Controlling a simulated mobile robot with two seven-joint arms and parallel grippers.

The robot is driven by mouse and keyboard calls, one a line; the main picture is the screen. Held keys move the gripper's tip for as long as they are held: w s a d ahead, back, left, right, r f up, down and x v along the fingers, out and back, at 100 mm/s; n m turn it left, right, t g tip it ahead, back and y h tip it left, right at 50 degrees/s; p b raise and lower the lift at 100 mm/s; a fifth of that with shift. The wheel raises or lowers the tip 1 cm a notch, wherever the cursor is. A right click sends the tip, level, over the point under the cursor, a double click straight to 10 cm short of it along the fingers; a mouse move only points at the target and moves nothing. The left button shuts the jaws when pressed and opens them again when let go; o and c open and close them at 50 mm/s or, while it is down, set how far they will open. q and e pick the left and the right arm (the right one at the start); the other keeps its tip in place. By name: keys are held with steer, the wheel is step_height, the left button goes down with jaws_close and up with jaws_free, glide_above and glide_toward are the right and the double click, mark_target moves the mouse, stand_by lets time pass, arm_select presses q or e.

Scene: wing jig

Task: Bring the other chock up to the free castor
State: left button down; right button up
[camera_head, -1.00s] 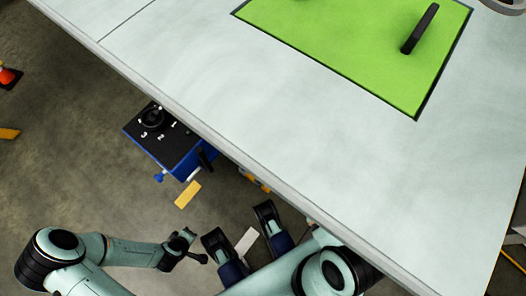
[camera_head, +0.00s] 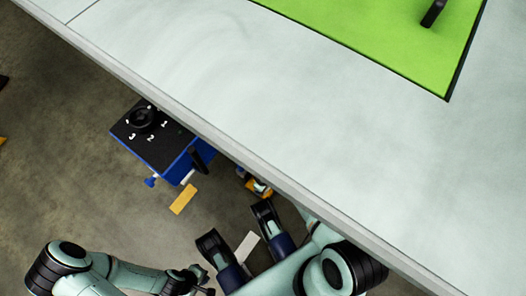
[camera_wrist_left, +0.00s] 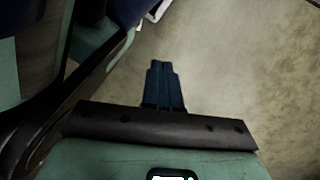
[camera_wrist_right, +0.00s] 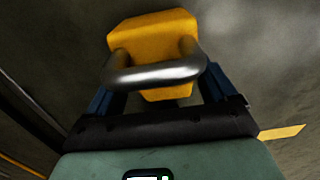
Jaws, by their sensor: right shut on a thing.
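A yellow chock (camera_wrist_right: 150,40) with a curved silver handle (camera_wrist_right: 155,73) fills the middle of the right wrist view. My right gripper (camera_wrist_right: 160,90) is shut on this handle, with a blue finger on each side. In the head view a small yellow thing (camera_head: 258,188) shows at the table's lower edge; I cannot tell whether it is the held chock. My left gripper (camera_head: 205,285) is low in the head view, away from the table. Its blue fingers (camera_wrist_left: 164,85) are together and empty in the left wrist view. I cannot make out the free castor; the tabletop hides what is beneath.
The big pale tabletop (camera_head: 300,110) with a green mat (camera_head: 400,50) overhangs the floor. A yellow floor strip (camera_head: 184,199) and a white one (camera_head: 246,248) lie nearby. Floor at left is open.

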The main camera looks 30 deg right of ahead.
arm_select(q)
steer(key=shift+s, duration=0.1)
arm_select(e)
steer(key=shift+f, duration=0.2)
steer(key=o, duration=1.6)
steer(key=shift+c, duration=0.2)
steer(key=shift+r, duration=0.25)
arm_select(q)
steer(key=w+d+r+t+p, duration=0.1)
steer(key=w+r+t+p, duration=0.2)
steer(key=w, duration=0.7)
step_height(320, 180, up, 4)
steer(key=shift+w+d+m+t+p, duration=0.25)
steer(key=shift+m+t+p, duration=0.15)
steer(key=shift+p, duration=0.85)
arm_select(e)
step_height(320, 180, up, 12)
steer(key=shift+f, duration=0.15)
